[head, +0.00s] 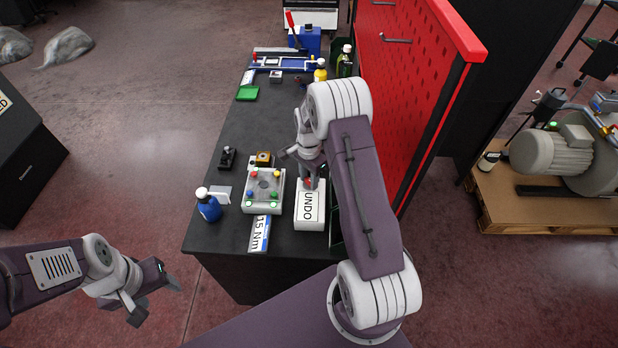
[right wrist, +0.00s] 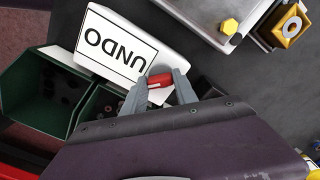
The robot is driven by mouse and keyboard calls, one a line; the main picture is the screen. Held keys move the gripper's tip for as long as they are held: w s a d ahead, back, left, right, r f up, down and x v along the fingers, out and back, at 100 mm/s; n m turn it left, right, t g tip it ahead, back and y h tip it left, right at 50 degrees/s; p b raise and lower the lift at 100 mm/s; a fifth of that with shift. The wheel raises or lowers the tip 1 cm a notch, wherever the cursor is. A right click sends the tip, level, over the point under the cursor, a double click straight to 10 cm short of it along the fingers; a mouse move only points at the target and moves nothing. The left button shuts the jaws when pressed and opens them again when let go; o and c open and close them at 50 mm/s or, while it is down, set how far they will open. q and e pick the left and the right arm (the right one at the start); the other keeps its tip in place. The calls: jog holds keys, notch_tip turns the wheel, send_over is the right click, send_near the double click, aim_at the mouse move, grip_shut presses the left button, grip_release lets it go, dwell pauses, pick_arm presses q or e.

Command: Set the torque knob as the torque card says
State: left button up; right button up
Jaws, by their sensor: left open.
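The torque card (head: 259,234), a white and blue strip reading "15 Nm", lies at the table's front edge. Behind it sits a pale box (head: 263,205) with coloured bolts near its corners and a dark round part on top. I cannot tell which part is the torque knob. My right gripper (head: 309,184) points down at the far end of the white UNDO block (head: 310,209). In the right wrist view its fingers (right wrist: 160,82) flank a small red piece; whether they grip it is unclear. My left gripper (head: 157,300) is open and empty, left of the table.
A yellow block (head: 264,158) sits behind the box. Green bins (right wrist: 40,90) lie beside the UNDO block. A red pegboard (head: 415,90) walls off the table's right side.

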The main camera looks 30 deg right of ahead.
jog(key=shift+r+n, duration=0.1)
jog(key=shift+n, duration=0.2)
grip_shut()
jog(key=n, duration=0.6)
jog(key=shift+w+d, duration=0.15)
jog(key=n, duration=0.6)
jog(key=shift+w+r+n, duration=0.1)
jog(key=shift+n, duration=0.2)
jog(key=n, duration=0.3)
jog(key=shift+n, duration=0.3)
jog(key=n, duration=0.3)
jog(key=shift+w+n, duration=0.1)
jog(key=shift+n, duration=0.2)
jog(key=n, duration=0.6)
jog(key=shift+n, duration=0.4)
